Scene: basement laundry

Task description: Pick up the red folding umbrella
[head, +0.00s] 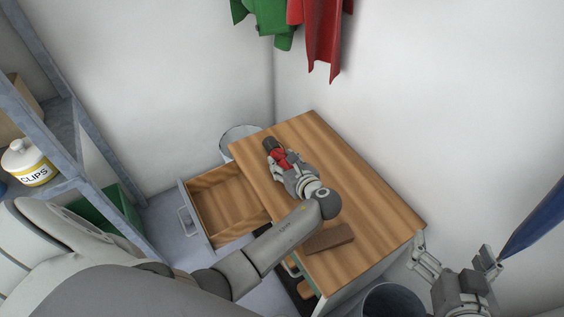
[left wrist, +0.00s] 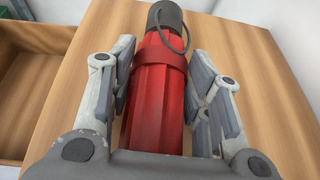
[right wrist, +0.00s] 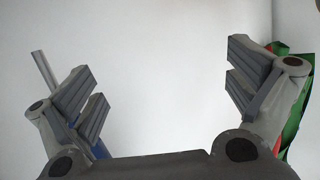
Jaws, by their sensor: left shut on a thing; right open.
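The red folding umbrella (head: 280,156) lies on the wooden top of the cabinet (head: 330,165), near its far left edge. Its dark grey end with a cord loop points away from me. In the left wrist view the umbrella (left wrist: 160,95) lies lengthwise between the fingers of my left gripper (left wrist: 168,90), which is shut on it. In the head view my left gripper (head: 284,168) covers the near part of the umbrella. My right gripper (head: 457,262) is open and empty at the lower right, beyond the cabinet's right corner.
An open, empty-looking drawer (head: 222,203) sticks out on the cabinet's left. A brown block (head: 328,239) lies on the near part of the top. A white bin (head: 240,134) stands behind, a dark bucket (head: 390,301) at the right. A blue object (head: 537,218) is near my right gripper.

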